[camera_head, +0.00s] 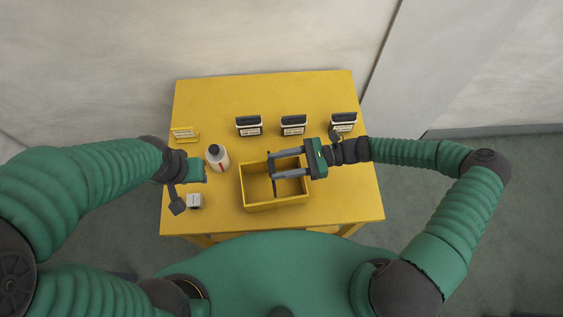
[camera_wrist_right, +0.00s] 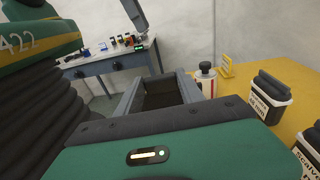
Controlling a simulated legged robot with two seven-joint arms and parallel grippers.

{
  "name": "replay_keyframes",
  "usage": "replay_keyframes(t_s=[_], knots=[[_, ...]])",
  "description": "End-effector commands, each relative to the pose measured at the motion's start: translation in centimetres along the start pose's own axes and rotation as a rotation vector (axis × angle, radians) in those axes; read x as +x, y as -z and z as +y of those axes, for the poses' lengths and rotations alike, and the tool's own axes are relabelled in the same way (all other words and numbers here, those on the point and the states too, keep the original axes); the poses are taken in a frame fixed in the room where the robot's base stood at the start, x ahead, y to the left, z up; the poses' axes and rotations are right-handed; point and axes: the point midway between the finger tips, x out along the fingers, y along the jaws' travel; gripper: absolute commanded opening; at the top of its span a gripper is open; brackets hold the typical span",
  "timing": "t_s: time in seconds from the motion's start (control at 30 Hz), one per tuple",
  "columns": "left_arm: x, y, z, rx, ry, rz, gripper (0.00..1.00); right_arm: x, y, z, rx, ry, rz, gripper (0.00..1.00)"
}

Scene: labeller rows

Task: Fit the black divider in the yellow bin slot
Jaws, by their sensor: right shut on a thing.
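The yellow bin (camera_head: 262,206) is an open box near the front middle of the yellow table. My right gripper (camera_head: 273,167) reaches over it from the right, its two grey fingers spread apart. It is shut on the black divider, a thin dark panel (camera_head: 274,186) that shows between and below the fingertips inside the bin. In the right wrist view the divider (camera_wrist_right: 161,92) is a dark panel between the fingers. I cannot tell whether its lower edge sits in the slot. My left gripper (camera_head: 190,183) is left of the bin, empty of anything visible; its finger opening is unclear.
A white bottle with a dark cap (camera_head: 218,160) stands left of the bin. A small white box (camera_head: 195,201) lies by my left gripper. Three black-lidded labelled containers (camera_head: 293,126) line the back. A yellow card holder (camera_head: 185,135) stands at left. The front right tabletop is clear.

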Motion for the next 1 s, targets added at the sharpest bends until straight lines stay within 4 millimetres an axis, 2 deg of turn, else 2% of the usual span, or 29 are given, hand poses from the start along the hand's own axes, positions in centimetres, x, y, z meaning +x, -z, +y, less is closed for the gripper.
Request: replay_keyframes(t_s=[1.0], knots=[[0.5,-0.1,0.0,0.000,0.000,0.000,0.36,0.3,1.0,0.0,-0.001,0.000,0.001,0.03]])
